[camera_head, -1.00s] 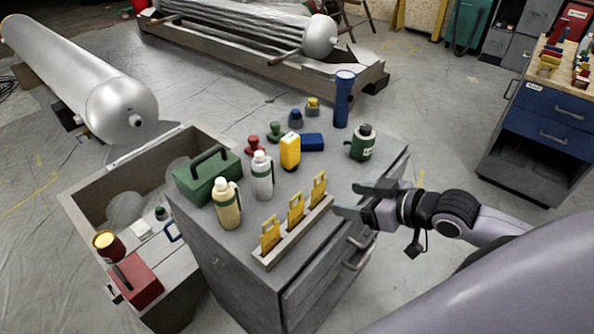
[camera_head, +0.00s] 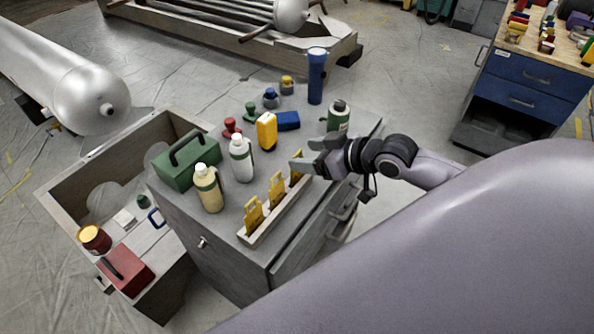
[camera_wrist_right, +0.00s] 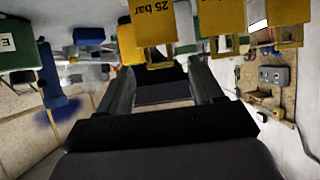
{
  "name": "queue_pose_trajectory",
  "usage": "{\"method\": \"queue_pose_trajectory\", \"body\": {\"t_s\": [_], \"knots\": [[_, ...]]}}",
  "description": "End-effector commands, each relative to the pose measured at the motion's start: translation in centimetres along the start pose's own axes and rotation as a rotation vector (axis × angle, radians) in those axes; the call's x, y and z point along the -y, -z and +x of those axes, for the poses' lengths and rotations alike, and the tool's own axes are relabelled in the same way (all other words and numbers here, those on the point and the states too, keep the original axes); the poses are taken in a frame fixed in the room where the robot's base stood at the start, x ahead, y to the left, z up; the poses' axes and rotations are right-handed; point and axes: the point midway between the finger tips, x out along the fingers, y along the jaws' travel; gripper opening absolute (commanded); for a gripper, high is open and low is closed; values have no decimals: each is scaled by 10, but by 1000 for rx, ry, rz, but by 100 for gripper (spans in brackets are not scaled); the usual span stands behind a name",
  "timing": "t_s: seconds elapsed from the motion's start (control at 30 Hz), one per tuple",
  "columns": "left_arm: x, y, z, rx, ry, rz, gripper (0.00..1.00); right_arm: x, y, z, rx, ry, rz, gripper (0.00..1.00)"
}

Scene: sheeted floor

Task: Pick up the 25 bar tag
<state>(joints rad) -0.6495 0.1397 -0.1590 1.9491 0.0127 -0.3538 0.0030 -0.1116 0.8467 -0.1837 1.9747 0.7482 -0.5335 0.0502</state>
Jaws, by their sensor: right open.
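The 25 bar tag (camera_wrist_right: 153,24) is yellow with black lettering and shows at the top of the right wrist view. It appears to be the far-end tag (camera_head: 296,169) of a row in a narrow wooden rack (camera_head: 268,226) on the grey cabinet. My right gripper (camera_head: 308,154) is open at that end of the rack. In the right wrist view its two fingers (camera_wrist_right: 162,66) are spread, with the tag just beyond and between the tips; contact cannot be told. In the head view a finger partly hides the tag. My left gripper is not in view.
Two other yellow tags (camera_head: 276,188) (camera_head: 253,214) stand nearer in the rack. A green-white canister (camera_head: 338,117) is close behind the gripper, and a blue flashlight (camera_head: 316,80) stands farther back. Bottles (camera_head: 241,160) and a green toolbox (camera_head: 186,163) stand left of the rack.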

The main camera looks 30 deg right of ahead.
Motion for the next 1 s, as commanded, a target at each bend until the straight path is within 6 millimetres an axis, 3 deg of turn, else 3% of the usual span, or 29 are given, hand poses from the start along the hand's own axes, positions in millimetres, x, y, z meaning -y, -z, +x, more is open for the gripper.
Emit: {"method": "queue_pose_trajectory", "body": {"t_s": [0.2, 0.5, 0.57, 0.7, 0.73, 1.0], "knots": [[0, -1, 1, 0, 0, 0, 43, 0, 0, 20, -1, 0, 1, 66], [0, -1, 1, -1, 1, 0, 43, 0, 0, 23, 1, 0, -1, 66], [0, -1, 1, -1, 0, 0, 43, 0, 0, 23, 1, 0, -1, 50], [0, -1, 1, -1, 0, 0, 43, 0, 0, 22, 0, 0, -1, 4], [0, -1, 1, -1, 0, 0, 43, 0, 0, 22, 0, 0, -1, 0], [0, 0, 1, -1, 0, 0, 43, 0, 1, 22, 0, 0, -1, 0]]}}
